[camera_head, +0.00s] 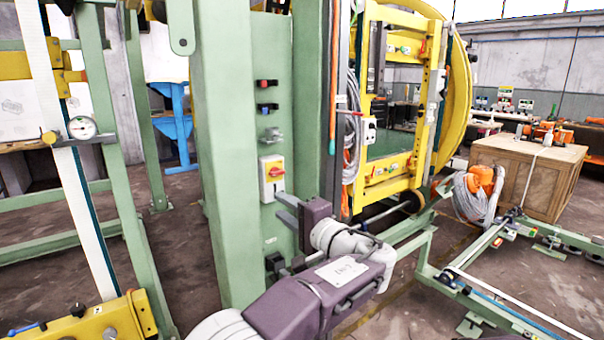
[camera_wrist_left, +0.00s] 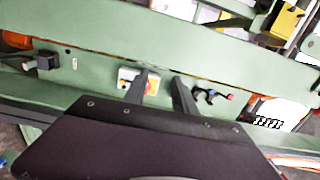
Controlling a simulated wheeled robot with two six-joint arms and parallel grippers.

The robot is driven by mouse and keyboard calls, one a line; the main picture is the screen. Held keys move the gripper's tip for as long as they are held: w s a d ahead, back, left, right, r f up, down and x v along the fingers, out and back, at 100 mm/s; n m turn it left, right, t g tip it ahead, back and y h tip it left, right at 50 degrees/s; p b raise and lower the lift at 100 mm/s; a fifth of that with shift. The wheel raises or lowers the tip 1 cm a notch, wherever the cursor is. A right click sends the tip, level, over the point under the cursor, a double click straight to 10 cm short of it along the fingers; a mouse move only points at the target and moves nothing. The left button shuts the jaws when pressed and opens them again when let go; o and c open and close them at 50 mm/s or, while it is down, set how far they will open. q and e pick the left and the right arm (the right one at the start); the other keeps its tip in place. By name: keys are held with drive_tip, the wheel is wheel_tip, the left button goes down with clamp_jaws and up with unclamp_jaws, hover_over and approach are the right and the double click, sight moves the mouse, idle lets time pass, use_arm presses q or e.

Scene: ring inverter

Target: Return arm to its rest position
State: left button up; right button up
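My left arm (camera_head: 320,290) reaches in from the bottom of the head view, with a purple and white wrist. My left gripper (camera_head: 282,207) is in front of the green column (camera_head: 222,150), just below and right of the red and yellow rotary switch (camera_head: 272,178). Its two grey fingers are apart with nothing between them. In the left wrist view the open gripper (camera_wrist_left: 163,80) points at the green panel (camera_wrist_left: 105,70), and the rotary switch (camera_wrist_left: 126,76) is partly hidden behind one finger. I cannot tell whether the fingers touch the panel. My right gripper is not in view.
Red and blue push buttons (camera_head: 267,84) and a small metal part (camera_head: 271,134) sit above the switch. A yellow ring frame (camera_head: 458,90) with coiled cable (camera_head: 352,120) is to the right. A wooden crate (camera_head: 525,175) stands far right. Green floor rails (camera_head: 450,280) run low at right.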

use_arm(q)
drive_tip(key=a+n+g+y, duration=0.2)
drive_tip(key=a+n+g, duration=0.15)
drive_tip(key=a, duration=1.15)
drive_tip(key=s+a+f+n+g+h, duration=0.1)
drive_tip(key=s+a+f+g+h, duration=0.1)
drive_tip(key=s+a+f+g, duration=0.5)
drive_tip(key=s+a+f+g+h, duration=0.15)
drive_tip(key=s+a+f, duration=0.3)
drive_tip(key=f, duration=0.65)
drive_tip(key=s+d+f+n+g+h, duration=0.2)
drive_tip(key=s+f+h, duration=0.2)
drive_tip(key=s+f, duration=0.5)
drive_tip(key=s+d+f+n+h, duration=0.4)
drive_tip(key=s+d+f+h, duration=0.2)
drive_tip(key=d+f, duration=0.4)
wheel_tip(320, 180, up, 24)
drive_tip(key=p, duration=2.3)
drive_tip(key=shift+d+t, duration=0.2)
drive_tip(key=shift+t, duration=0.2)
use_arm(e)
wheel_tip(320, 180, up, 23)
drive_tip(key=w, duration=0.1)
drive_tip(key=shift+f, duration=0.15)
